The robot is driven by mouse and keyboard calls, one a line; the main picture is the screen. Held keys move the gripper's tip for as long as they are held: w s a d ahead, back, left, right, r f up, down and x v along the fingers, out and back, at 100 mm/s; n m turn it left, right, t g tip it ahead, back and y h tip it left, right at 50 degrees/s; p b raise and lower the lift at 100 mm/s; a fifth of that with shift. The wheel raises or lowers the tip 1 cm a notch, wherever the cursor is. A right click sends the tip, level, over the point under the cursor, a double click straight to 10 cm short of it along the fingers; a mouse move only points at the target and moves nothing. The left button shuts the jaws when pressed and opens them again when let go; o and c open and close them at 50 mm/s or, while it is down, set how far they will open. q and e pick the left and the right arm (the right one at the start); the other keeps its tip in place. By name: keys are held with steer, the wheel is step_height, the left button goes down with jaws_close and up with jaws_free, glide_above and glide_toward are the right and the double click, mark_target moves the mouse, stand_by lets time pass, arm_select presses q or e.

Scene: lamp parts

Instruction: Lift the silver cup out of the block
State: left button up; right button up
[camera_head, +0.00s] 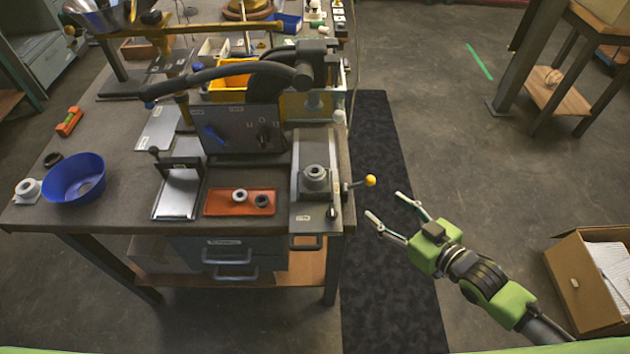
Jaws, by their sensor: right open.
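A silver-grey round cup (315,174) sits in a grey block (316,198) at the right front of the workbench. The cup's upper part shows; its lower part is hidden in the block. A lever with a yellow knob (370,181) sticks out to the right of the block. My right gripper (385,204) is open and empty. It is to the right of the block and the knob, off the bench edge, over the dark mat, with its fingers pointing up and left toward the bench. My left gripper is not in view.
An orange-red tray (213,204) with two small rings lies left of the block. A blue bowl (74,179) is at far left. A cardboard box (567,268) stands on the floor at right.

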mark_target(322, 178)
steer(key=s+a+r+n+g+y, duration=0.15)
steer(key=s+a+r+y, duration=0.3)
steer(key=a+r, duration=0.45)
steer(key=shift+n+t+h, duration=0.25)
steer(key=shift+n, duration=0.1)
steer(key=x, duration=0.2)
steer(key=r+x, duration=0.1)
steer(key=x, duration=0.4)
steer(key=shift+w+d+r, duration=0.15)
steer(key=shift+w+r, duration=0.1)
steer(key=shift+w, duration=0.05)
steer(key=p+x, duration=0.1)
steer(key=x, duration=0.3)
steer(key=shift+w+a+p, duration=0.25)
steer(key=shift+w+p, duration=0.05)
steer(key=shift+w+a+f, duration=0.15)
steer(key=shift+a, duration=0.05)
steer(key=c, duration=1.2)
